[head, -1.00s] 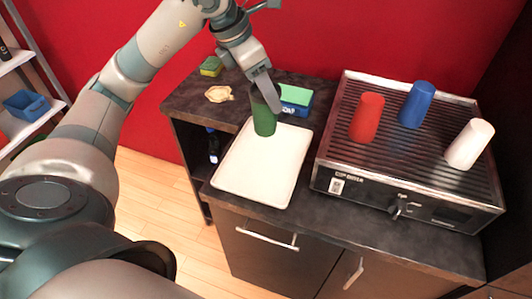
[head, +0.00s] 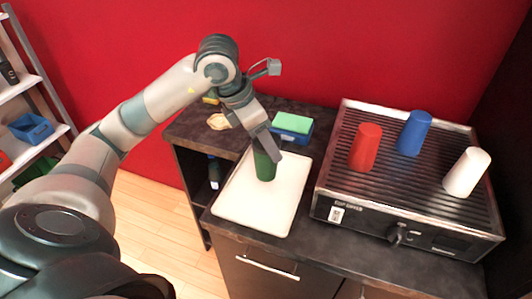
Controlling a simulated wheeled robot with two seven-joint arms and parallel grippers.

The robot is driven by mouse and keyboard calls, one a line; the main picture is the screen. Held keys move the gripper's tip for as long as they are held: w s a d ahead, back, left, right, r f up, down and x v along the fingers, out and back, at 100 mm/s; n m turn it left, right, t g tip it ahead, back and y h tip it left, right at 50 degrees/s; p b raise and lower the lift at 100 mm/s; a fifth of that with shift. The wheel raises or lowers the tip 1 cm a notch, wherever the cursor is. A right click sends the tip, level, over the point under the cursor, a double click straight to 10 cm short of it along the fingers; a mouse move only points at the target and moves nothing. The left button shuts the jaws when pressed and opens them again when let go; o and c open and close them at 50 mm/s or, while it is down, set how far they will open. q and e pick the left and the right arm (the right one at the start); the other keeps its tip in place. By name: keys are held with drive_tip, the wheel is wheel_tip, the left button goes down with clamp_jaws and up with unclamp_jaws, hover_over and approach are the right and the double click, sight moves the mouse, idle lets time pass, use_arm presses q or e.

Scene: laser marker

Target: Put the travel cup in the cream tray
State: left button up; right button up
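The tray lies flat on the dark counter and is otherwise empty. My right gripper is not in view.
A machine with a ribbed top (head: 397,173) stands right of the tray, carrying a red cup (head: 365,147), a blue cup (head: 414,133) and a white cup (head: 466,172). Behind the tray are a blue box with a green top (head: 291,127) and a small beige dish (head: 219,121).

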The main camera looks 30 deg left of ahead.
use_arm(q)
drive_tip(key=shift+f, duration=0.4)
drive_tip(key=shift+f+p, duration=0.4)
drive_tip(key=shift+f, duration=1.25)
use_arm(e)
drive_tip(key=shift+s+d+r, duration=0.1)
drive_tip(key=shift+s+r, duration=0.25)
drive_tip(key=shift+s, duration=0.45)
use_arm(q)
drive_tip(key=shift+f, duration=0.15)
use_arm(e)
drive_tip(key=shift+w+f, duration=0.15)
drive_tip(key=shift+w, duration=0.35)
use_arm(q)
drive_tip(key=o, duration=0.7)
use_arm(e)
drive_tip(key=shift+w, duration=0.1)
